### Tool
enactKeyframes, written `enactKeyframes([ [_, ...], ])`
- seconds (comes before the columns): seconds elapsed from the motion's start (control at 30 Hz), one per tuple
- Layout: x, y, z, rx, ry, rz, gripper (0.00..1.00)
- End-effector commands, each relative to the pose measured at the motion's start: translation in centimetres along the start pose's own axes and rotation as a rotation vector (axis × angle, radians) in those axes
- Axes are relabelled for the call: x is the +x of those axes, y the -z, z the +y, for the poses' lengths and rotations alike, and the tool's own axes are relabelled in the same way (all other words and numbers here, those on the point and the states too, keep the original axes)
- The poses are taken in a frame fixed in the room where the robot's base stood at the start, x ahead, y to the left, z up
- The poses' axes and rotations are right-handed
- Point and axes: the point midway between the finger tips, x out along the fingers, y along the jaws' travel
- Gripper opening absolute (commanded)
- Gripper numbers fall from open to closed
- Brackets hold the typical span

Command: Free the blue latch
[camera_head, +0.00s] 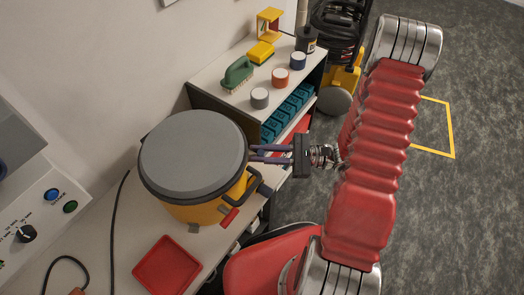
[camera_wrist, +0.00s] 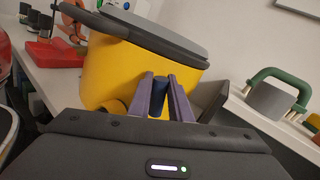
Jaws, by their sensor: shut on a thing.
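A yellow drum-shaped vessel (camera_head: 200,209) with a flat grey lid (camera_head: 193,150) stands on the pale bench; it also shows in the wrist view (camera_wrist: 110,75). My gripper (camera_head: 252,153) reaches the vessel's right side from the right. In the wrist view its two purple-grey fingers (camera_wrist: 160,82) are shut on the blue latch (camera_wrist: 160,100), a dark blue piece against the yellow wall. The head view hides the blue latch behind the lid edge and fingers.
A red tray (camera_head: 167,266) lies in front of the vessel. A control panel (camera_head: 40,220) is at left. Grey floor (camera_head: 480,200) is open at right.

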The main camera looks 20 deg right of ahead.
Motion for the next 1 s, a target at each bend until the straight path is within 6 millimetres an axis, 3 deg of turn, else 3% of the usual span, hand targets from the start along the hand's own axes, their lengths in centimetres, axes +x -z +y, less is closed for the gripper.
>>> enactKeyframes([
  [1.0,-0.4,1.3,2.1,-0.939,0.0,-0.184,0.0],
])
